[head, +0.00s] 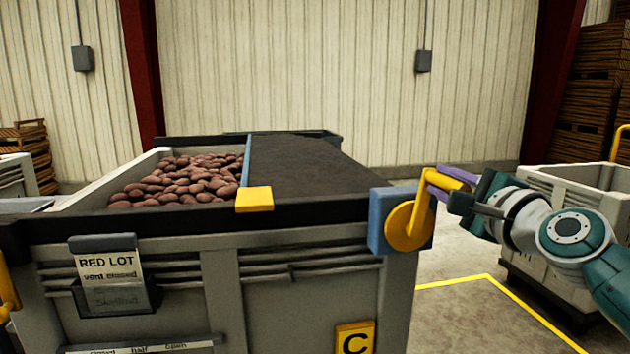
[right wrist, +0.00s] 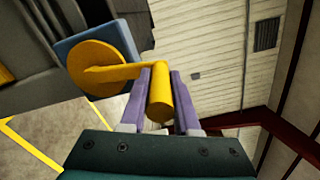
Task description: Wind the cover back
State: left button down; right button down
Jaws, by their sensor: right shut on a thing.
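The dark cover (head: 305,170) lies over the right part of a grey bin (head: 310,300), with a blue edge strip and a yellow tab (head: 254,199) at its left edge. Red potatoes (head: 185,180) show in the uncovered left part. A yellow crank (head: 408,226) sits on a blue housing (head: 380,212) at the bin's right front corner. My right gripper (head: 445,182) is shut on the crank's handle; the right wrist view shows the yellow handle (right wrist: 160,98) between the purple fingers. My left gripper is not in view.
A card reading "RED LOT" (head: 107,262) hangs on the bin's front, with a scale strip (head: 140,348) below and a yellow "C" plate (head: 355,339) to the right. Another pale bin (head: 575,190) stands at right behind my arm. Floor with a yellow line (head: 490,277) is clear between.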

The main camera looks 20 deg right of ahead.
jog(key=s+d+f+m+b, duration=0.1)
jog(key=d+f+m+b, duration=0.25)
jog(key=f+m, duration=0.45)
jog(key=s+d+f+m+b, duration=0.1)
jog(key=d+f+m+b, duration=0.3)
jog(key=m, duration=0.7)
jog(key=w+a+f+m, duration=0.2)
jog(key=a+f+m, duration=0.6)
jog(key=m, duration=0.7)
jog(key=shift+w+a+p, duration=0.25)
jog(key=shift+a+p, duration=0.15)
jog(key=shift+a, duration=0.3)
